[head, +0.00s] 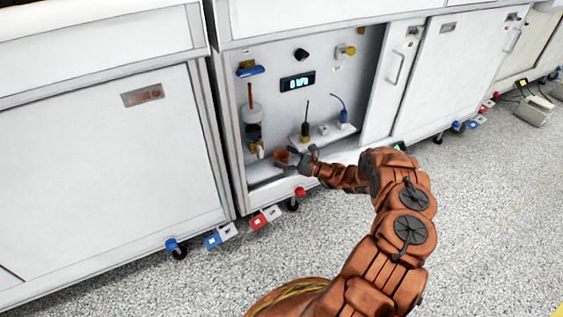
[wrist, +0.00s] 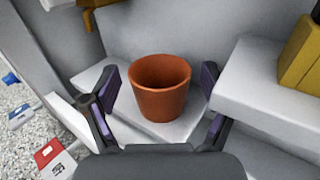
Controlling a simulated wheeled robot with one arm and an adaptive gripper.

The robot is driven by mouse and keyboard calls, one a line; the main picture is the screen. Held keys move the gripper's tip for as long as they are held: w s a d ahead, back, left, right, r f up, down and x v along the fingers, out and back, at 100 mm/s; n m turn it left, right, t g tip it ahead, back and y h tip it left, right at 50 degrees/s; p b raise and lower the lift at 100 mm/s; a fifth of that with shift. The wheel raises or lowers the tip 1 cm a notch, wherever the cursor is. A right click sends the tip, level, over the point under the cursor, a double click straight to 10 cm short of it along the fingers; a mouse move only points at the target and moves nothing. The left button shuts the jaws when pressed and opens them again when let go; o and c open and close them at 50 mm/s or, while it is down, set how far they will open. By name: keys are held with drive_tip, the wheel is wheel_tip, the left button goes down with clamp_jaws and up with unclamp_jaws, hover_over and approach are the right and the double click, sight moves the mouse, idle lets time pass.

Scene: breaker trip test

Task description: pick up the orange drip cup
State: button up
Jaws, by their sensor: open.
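The orange drip cup (wrist: 160,90) stands upright on a white ledge in the middle of the wrist view. It is a small tapered cup, open at the top and looking empty. In the head view the cup (head: 282,156) sits low in the open cabinet bay. My gripper (wrist: 160,95) is open, with one dark finger to the left of the cup and the other to the lower right. In the head view my gripper (head: 303,160) is at the cup's right side. The cup is not gripped, and I cannot tell whether a finger touches it.
A raised white shelf (wrist: 265,100) with a yellow-based item (wrist: 302,55) stands close on the right. A cabinet wall (wrist: 40,45) is on the left. Red and blue pedals (head: 262,217) lie on the floor.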

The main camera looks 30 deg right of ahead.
drive_tip(key=shift+c, duration=0.4)
drive_tip(key=c, duration=1.1)
drive_tip(key=shift+r, duration=0.1)
